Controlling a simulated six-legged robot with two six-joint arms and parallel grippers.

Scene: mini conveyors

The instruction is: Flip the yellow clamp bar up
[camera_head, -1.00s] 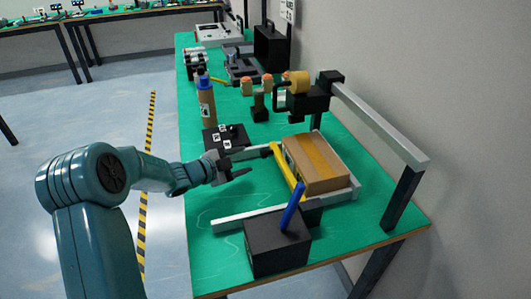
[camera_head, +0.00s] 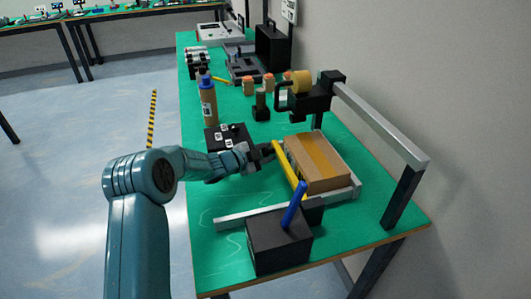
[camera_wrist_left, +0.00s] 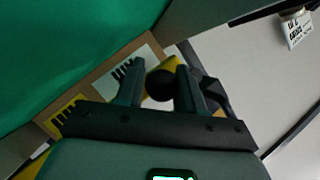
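The yellow clamp bar (camera_head: 289,167) lies low along the left side of a brown taped box (camera_head: 318,163) on the green bench, in the head view. My left gripper (camera_head: 270,152) is at the bar's far end, close beside it. Whether they touch is unclear. In the left wrist view the two fingers (camera_wrist_left: 158,90) stand apart, with a round dark part and some yellow showing between and beyond them. I cannot tell whether that yellow belongs to the bar. My right gripper is not in view.
A black block (camera_head: 277,245) with a blue lever (camera_head: 293,204) stands at the near end. A tape dispenser (camera_head: 309,98) on a grey rail frame stands beyond the box. A black panel (camera_head: 227,138) and a blue-capped bottle (camera_head: 208,103) stand left.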

